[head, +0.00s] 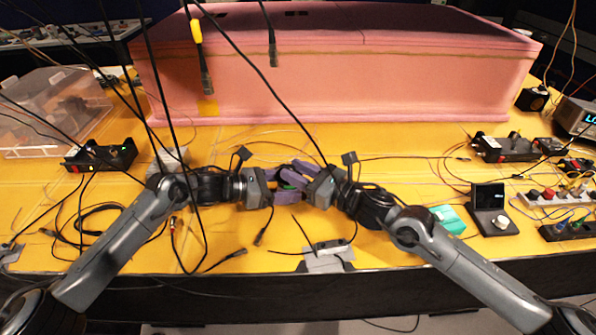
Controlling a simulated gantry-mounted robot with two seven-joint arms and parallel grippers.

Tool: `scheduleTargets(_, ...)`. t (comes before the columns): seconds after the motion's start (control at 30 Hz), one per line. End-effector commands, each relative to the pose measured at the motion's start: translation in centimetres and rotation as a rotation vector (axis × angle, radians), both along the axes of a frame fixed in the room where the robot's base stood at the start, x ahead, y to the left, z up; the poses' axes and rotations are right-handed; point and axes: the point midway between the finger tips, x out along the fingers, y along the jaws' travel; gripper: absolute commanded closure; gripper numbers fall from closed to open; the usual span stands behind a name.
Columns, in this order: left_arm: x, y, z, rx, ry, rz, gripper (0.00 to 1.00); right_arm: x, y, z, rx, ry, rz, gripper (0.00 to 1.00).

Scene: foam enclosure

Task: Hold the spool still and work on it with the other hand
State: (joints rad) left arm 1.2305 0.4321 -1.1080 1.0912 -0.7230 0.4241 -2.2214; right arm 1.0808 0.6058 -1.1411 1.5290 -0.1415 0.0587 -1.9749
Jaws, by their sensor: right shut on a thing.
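Both of my grippers meet above the middle of the yellow table (240,150). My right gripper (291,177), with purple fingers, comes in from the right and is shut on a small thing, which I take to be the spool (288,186). Only a little green and dark surface of it shows between the fingers. My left gripper (277,190) comes in from the left, its purple fingers close beside the same thing. The fingers overlap in the picture, so whether the left one is open or shut is unclear. Most of the spool is hidden.
A large pink foam block (330,75) closes off the back. Black cables hang in front of it and lie across the left side. A clear plastic box (55,110) stands at left. A small screen device (490,208) and a teal block (448,219) sit at right.

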Motion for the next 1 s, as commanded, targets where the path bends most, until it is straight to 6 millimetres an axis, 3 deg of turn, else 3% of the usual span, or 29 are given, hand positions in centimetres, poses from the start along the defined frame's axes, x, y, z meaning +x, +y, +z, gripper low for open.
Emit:
scheduleTargets(0.7, -0.1, -0.1, 0.0, 0.000, 0.001, -0.004, 0.47, -0.9, 1.2, 0.1, 0.004, -0.001, -0.540, 0.96)
scheduleTargets(1.0, -0.1, -0.2, -0.1, 0.001, 0.002, -0.005, 0.47, -0.9, 1.3, 0.2, 0.003, -0.003, -0.670, 0.96)
